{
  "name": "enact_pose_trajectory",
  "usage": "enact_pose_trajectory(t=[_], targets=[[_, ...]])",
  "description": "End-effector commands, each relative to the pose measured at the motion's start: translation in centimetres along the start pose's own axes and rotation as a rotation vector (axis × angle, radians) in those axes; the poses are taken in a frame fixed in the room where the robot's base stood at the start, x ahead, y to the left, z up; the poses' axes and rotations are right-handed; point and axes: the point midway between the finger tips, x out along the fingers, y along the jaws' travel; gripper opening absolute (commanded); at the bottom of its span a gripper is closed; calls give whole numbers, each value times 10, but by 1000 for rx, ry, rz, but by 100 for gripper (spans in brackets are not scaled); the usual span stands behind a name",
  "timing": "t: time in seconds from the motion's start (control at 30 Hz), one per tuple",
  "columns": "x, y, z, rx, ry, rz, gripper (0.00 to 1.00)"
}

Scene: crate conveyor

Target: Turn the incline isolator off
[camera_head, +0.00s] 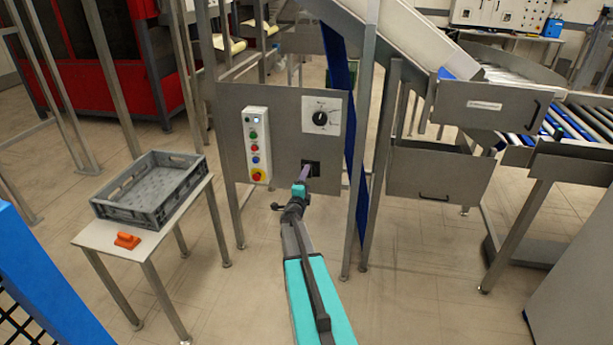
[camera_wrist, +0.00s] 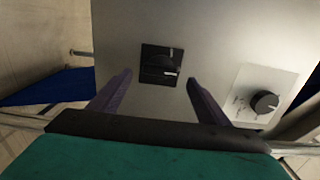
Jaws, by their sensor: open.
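The isolator, a black rotary switch on a black square plate, sits low on the grey control panel (camera_head: 272,107) and is partly hidden by my gripper in the head view. In the wrist view the isolator (camera_wrist: 161,65) is in plain sight; its handle lies roughly across the picture, with a pale line along it. My gripper (camera_wrist: 160,79) is open, its two purple fingers on either side of the isolator in the picture. No finger visibly touches the handle. In the head view my gripper (camera_head: 303,175) is right in front of the isolator.
A dial (camera_head: 320,118) sits above the isolator; the dial also shows in the wrist view (camera_wrist: 266,102). A white button box (camera_head: 256,143) with a red-and-yellow stop button is left of it. A grey crate (camera_head: 150,213) and orange object (camera_head: 127,240) rest on a side table. Metal posts stand right.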

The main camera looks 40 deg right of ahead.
Motion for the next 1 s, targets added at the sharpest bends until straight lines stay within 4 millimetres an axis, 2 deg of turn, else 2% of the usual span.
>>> enact_pose_trajectory(t=[0.2, 0.5, 0.97, 1.0], targets=[[22, 0, 0, 0, 1, 0, 70], [43, 0, 0, 0, 1, 0, 70], [48, 0, -1, 0, 1, 0, 70], [48, 0, -1, 0, 1, 0, 65]])
